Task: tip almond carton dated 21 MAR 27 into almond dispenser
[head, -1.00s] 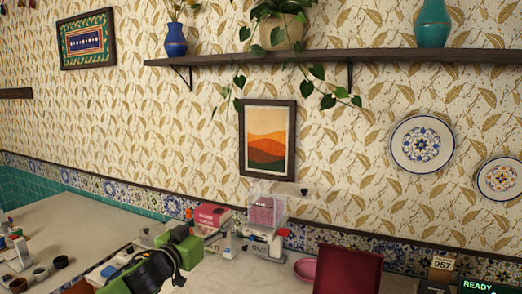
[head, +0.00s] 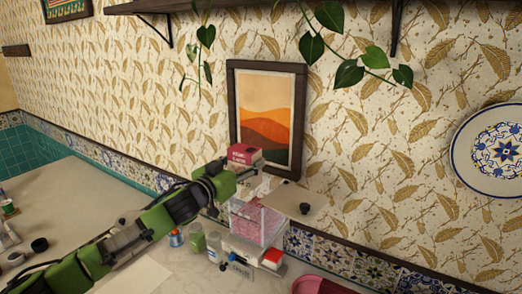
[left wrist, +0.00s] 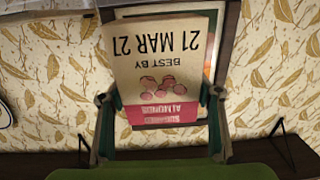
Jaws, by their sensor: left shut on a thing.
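The almond carton (head: 245,154), pink with white lettering at one end and pale elsewhere, is held up in front of the wall picture. In the left wrist view the carton (left wrist: 160,60) reads "BEST BY 21 MAR 27", upside down, above a pink "SUGARED ALMONDS" band. My left gripper (head: 238,178) is shut on it, with a finger on each side. The almond dispenser (head: 258,222), a clear hopper with pink contents on a pale base, stands below and slightly right of the carton. Its lid (head: 294,199) appears swung open to the right. My right gripper is not in view.
Several small jars (head: 196,238) stand left of the dispenser, near my left arm. A pink dish (head: 318,284) sits at its right. The tiled wall (head: 320,252) is close behind. The counter at left (head: 70,205) has free room.

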